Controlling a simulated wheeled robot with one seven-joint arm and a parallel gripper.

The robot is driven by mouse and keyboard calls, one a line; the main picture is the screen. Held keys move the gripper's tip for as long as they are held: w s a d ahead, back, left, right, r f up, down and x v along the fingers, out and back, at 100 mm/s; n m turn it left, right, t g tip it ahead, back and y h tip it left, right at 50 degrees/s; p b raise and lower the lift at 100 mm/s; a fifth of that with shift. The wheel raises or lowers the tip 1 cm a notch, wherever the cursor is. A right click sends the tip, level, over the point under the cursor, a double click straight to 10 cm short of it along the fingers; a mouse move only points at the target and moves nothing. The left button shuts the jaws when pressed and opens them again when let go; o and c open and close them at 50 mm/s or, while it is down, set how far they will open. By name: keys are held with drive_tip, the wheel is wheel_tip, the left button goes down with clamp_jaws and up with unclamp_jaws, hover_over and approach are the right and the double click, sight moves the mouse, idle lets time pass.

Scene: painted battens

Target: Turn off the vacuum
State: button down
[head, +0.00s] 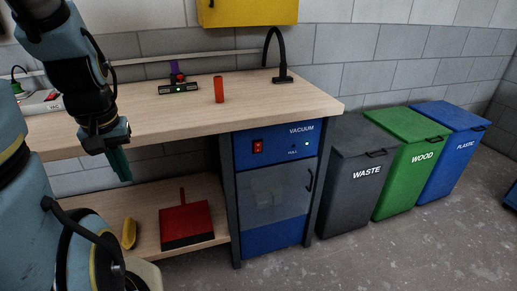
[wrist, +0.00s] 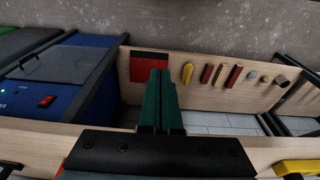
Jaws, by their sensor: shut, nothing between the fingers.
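The vacuum (head: 272,238) is a blue cabinet under the right end of the bench, labelled VACUUM, with a grey see-through door. Its red rocker switch (head: 257,146) sits at the panel's upper left, and a small lit indicator (head: 307,144) is at the right. In the wrist view the vacuum (wrist: 105,42) is at the left, with the red switch (wrist: 46,101) on its panel. My gripper (head: 123,172) is in front of the bench's left part, well left of the switch and touching nothing visible. Its green fingers (wrist: 160,75) are closed together and empty.
The bench top (head: 130,113) holds an orange cylinder (head: 219,90) and a black hose (head: 270,48). The lower shelf has a red dustpan (head: 186,222) and a yellow object (head: 129,233). Grey, green and blue bins (head: 355,190) stand right of the vacuum. Floor before the vacuum looks clear.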

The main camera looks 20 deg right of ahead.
drive_tip(key=w+d+f+m+t+h, duration=0.1)
drive_tip(key=w+d+f+m+t, duration=0.2)
drive_tip(key=d, duration=0.5)
drive_tip(key=w+d+m+h, duration=0.1)
drive_tip(key=w+d+m, duration=0.25)
drive_tip(key=d, duration=0.45)
drive_tip(key=w+d+f+m+t, duration=0.2)
drive_tip(key=w+d, duration=0.3)
drive_tip(key=d, duration=0.3)
drive_tip(key=s+d+f+m+t, duration=0.3)
drive_tip(key=d+m, duration=0.1)
drive_tip(key=d, duration=0.3)
drive_tip(key=s+d+f+m+t+p, duration=0.1)
drive_tip(key=s+d+f+m+t, duration=0.2)
drive_tip(key=d, duration=0.5)
drive_tip(key=shift+s+m+y, duration=0.4)
drive_tip(key=shift+s+m, duration=0.25)
drive_tip(key=shift+m, duration=0.6)
